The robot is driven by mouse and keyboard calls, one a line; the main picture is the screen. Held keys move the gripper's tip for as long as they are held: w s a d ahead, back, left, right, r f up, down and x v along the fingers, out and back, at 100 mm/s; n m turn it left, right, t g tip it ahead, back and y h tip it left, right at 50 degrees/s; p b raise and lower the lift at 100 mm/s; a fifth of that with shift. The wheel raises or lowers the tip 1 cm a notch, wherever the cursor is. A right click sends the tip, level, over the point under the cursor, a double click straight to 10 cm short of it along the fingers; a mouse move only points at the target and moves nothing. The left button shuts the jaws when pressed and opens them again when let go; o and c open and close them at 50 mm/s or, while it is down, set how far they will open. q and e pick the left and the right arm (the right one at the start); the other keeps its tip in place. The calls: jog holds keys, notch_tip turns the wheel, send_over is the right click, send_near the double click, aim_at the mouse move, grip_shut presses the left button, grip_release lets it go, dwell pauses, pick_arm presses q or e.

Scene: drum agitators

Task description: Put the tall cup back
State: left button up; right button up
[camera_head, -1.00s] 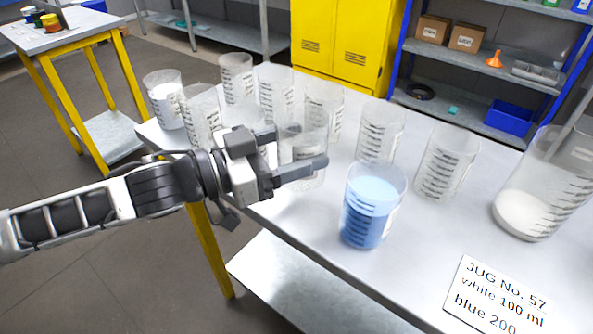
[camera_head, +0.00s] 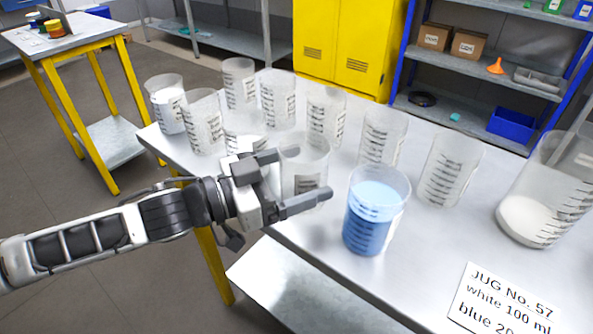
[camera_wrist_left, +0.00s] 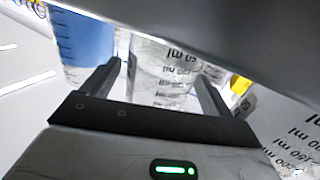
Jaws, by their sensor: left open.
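Several clear graduated cups stand on the grey table; which one is the tall cup I cannot tell for sure. One clear cup (camera_head: 305,152) stands at the near edge of the group. My left gripper (camera_head: 300,176) is open, with a finger on either side of this cup's lower part. In the left wrist view the same cup (camera_wrist_left: 165,70) shows between the two spread fingers (camera_wrist_left: 160,85). Whether the fingers touch it I cannot tell. The cup looks empty and upright; its base is partly hidden by the near finger. My right gripper is not in view.
A cup of blue liquid (camera_head: 374,215) stands close to the right of the gripper. A big jug with white contents (camera_head: 530,215) stands far right, behind a label card (camera_head: 500,305). A cup with white contents (camera_head: 168,108) is at the left corner. Other clear cups (camera_head: 383,135) crowd behind.

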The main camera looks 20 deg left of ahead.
aim_at(281, 178)
pick_arm(q)
jog(key=shift+r, duration=0.1)
jog(key=shift+s+a, duration=0.1)
jog(key=shift+a, duration=0.05)
jog(key=v, duration=0.7)
jog(key=shift+s+a, duration=0.15)
jog(key=shift+s, duration=0.05)
jog(key=p+v, duration=0.1)
jog(key=v, duration=0.3)
jog(key=shift+s, duration=0.1)
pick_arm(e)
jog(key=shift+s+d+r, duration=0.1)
